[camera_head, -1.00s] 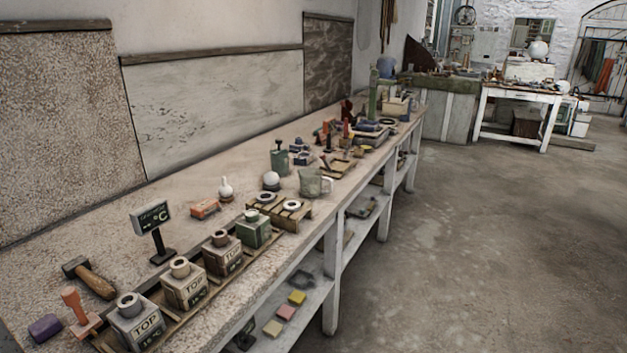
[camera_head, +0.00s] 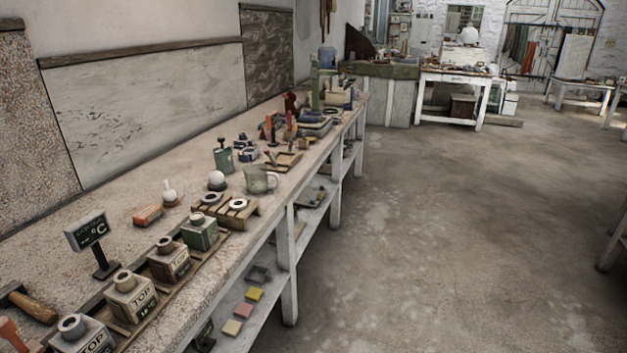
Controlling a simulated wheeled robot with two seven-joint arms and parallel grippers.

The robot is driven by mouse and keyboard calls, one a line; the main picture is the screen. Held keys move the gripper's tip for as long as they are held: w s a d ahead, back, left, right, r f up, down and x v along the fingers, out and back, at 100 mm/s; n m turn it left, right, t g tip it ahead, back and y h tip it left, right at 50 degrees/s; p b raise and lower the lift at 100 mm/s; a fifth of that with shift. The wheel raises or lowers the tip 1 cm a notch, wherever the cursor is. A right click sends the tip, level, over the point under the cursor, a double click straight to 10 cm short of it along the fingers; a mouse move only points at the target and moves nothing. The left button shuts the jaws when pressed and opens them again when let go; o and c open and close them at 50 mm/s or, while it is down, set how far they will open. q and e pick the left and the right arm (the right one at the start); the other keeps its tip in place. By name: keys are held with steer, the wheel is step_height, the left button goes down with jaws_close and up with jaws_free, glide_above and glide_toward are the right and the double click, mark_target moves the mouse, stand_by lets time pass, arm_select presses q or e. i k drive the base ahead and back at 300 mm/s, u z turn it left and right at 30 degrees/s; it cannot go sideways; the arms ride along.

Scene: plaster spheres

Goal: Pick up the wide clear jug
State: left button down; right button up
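The wide clear jug (camera_head: 257,181) stands upright on the long workbench (camera_head: 120,229), near its front edge. It is see-through with a greenish tint, and its handle points right. A wooden rack with white rings stands just in front of it, to the left. Neither of my grippers is in the head view.
Several block moulds (camera_head: 127,296) line the bench's near front edge. A small sign (camera_head: 88,231), an orange block (camera_head: 148,215), a white sphere (camera_head: 217,179) and a green canister (camera_head: 223,159) stand left of the jug. The floor (camera_head: 430,230) right of the bench is clear.

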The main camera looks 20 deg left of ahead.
mark_target(263, 180)
steer(key=z, duration=0.1)
steer(key=i, duration=2.05)
steer(key=u, duration=2.8)
